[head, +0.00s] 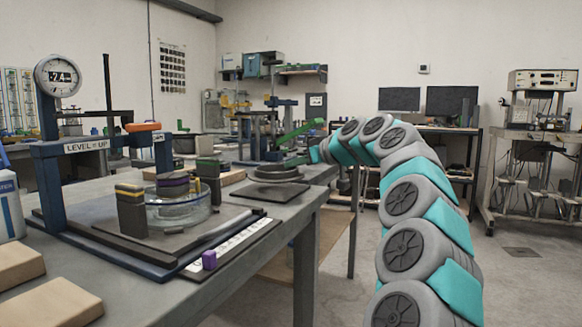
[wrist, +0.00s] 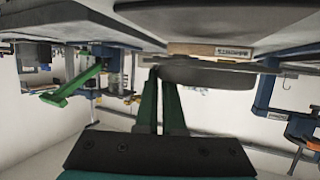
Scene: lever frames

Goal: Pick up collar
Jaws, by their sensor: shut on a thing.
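The collar (head: 275,173) is a low, round, dark grey piece at the right part of the workbench, behind a dark square plate. In the wrist view, which looks upside down, the collar (wrist: 208,76) is a thick disc shape close to the bench surface. My gripper (head: 298,161) reaches it from the right in the head view. In the wrist view the two green fingers of my gripper (wrist: 160,84) are close together with their tips at the collar's edge, shut on it. The exact contact is partly hidden. I cannot tell whether the collar is clear of the bench.
The dark square plate (head: 270,194) lies in front of the collar. A green lever (head: 301,132) rises behind my gripper. A press with a dial (head: 58,76), a glass dish (head: 178,214) and banded blocks (head: 131,210) stand at the left. Open floor lies at the right.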

